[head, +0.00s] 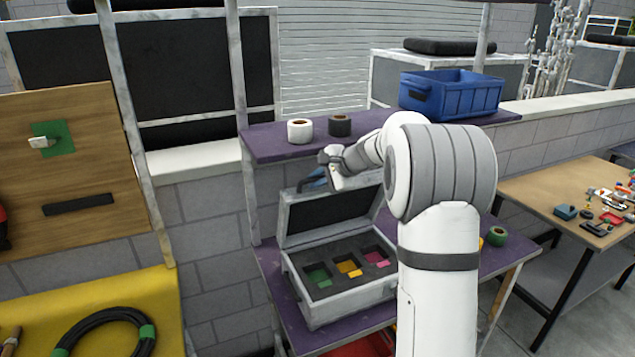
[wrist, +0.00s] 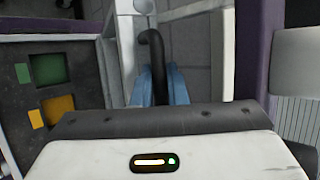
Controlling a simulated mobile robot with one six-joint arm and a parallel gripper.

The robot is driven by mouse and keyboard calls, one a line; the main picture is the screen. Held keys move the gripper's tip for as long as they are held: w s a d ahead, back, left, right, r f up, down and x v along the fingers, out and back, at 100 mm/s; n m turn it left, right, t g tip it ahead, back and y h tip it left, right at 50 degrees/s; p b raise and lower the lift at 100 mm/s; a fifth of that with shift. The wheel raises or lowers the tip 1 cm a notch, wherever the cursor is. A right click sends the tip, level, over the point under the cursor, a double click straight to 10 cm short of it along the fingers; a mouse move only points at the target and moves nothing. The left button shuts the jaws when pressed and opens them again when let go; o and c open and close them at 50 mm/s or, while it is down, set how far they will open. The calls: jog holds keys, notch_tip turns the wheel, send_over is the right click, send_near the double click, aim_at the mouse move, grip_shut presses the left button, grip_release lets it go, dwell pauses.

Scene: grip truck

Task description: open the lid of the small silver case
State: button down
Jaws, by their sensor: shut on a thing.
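The small silver case (head: 345,300) stands on the purple lower shelf, with its lid (head: 287,228) raised roughly upright at the back. The dark lining inside has square recesses with green, yellow and pink pieces. My gripper (head: 317,180) is at the top edge of the raised lid, its blue fingers pointing left. In the wrist view my gripper (wrist: 161,92) is shut on a black curved handle (wrist: 156,58), and the open case interior (wrist: 22,85) shows at the left. My arm covers the right part of the case and lid in the head view.
The purple upper shelf (head: 265,144) lies just above and behind the lid, with a white tape roll (head: 299,130), a dark roll (head: 340,125) and a blue crate (head: 450,94). A green roll (head: 496,236) sits right of the case. A shelf post (head: 238,70) stands at the left.

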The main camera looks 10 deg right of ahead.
jog(key=shift+d, duration=0.1)
jog(key=c, duration=1.7)
grip_release()
jog(key=shift+c, duration=0.2)
jog(key=shift+d+r, duration=0.1)
